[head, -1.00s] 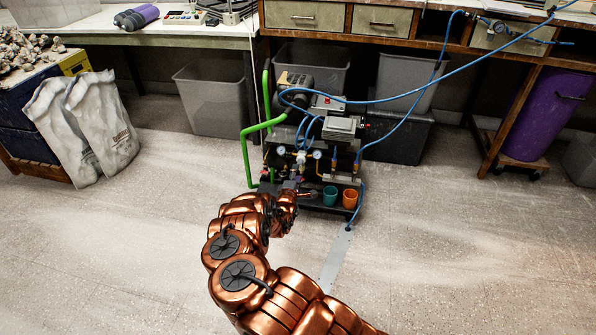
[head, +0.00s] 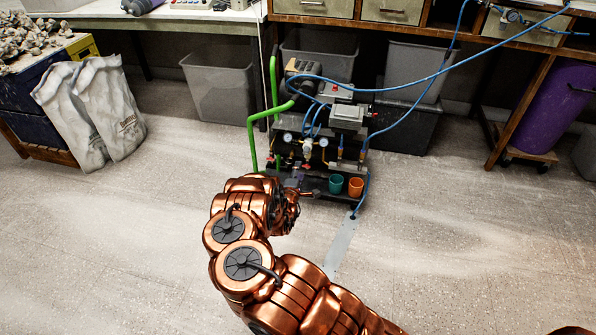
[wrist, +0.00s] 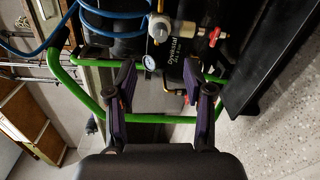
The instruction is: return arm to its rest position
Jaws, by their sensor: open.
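My copper-coloured arm reaches from the bottom of the head view up toward the compressor cart. My gripper (wrist: 158,92) shows in the wrist view with its two purple-and-black fingers apart and nothing between them. In the head view its fingers are mostly hidden behind my arm. The compressor cart (head: 345,115) stands ahead, with a green tube handle (head: 252,135) on its left side. In the wrist view the green handle (wrist: 62,72) runs behind the fingers, and a gauge (wrist: 150,62) and a red valve knob (wrist: 214,37) lie beyond them. I cannot tell whether the fingers touch anything.
An orange cup (head: 356,187) and a teal cup (head: 336,184) sit on the cart's lower shelf. Blue hoses (head: 420,88) loop to the bench. Grey bins (head: 218,88), white sacks (head: 112,115) and a purple cylinder (head: 548,110) stand around. The floor (head: 130,240) at left is clear.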

